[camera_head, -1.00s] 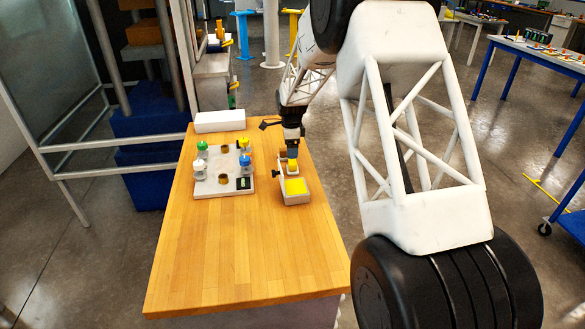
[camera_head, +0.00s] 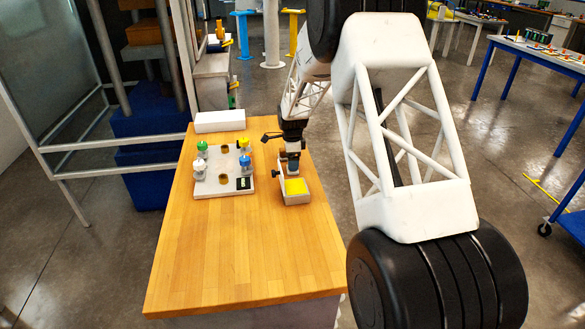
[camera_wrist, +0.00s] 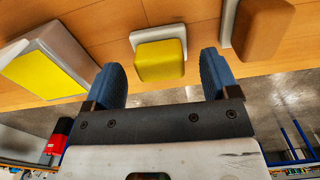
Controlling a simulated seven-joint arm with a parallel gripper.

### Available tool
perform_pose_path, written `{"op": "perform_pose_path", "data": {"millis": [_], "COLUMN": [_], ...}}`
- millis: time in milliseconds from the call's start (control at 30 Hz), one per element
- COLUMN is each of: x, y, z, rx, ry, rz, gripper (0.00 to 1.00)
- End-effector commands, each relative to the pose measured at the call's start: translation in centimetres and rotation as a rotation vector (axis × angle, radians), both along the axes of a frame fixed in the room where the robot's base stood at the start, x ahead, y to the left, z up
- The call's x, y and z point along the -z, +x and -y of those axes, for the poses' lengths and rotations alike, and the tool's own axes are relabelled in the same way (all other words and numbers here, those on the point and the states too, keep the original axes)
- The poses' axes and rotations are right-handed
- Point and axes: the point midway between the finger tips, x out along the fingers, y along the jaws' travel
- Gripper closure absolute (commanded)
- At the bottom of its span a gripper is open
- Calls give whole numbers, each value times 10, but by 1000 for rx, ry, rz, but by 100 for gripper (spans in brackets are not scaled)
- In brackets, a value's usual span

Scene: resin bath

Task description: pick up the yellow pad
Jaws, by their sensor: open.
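The yellow pad (camera_wrist: 160,62) is a small rounded block on a pale grey base in the wrist view. My gripper (camera_wrist: 161,60) is open, with one blue finger to each side of the pad and a gap visible at both sides. Whether the fingertips reach down to its level is hard to tell. In the head view my gripper (camera_head: 292,165) is just behind the pale bath (camera_head: 297,200) with a yellow inside, and it hides the pad. The bath (camera_wrist: 72,42) also shows at the left of the wrist view.
A brown block (camera_wrist: 263,28) on a pale base is close right of the pad in the wrist view. A pale board (camera_head: 210,188) with several capped jars stands left of the bath. A white box (camera_head: 220,121) lies behind. The table's front (camera_head: 240,260) is clear.

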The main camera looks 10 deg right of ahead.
Motion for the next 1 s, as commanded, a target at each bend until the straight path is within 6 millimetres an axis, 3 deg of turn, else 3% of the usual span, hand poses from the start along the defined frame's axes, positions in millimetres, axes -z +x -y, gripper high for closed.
{"op": "perform_pose_path", "data": {"millis": [200,767,1000], "x": [16,16,16], "y": [0,0,0], "z": [0,0,0], "rx": [0,0,0], "ry": [0,0,0], "rz": [-1,-1,-1], "gripper": [19,19,56]}}
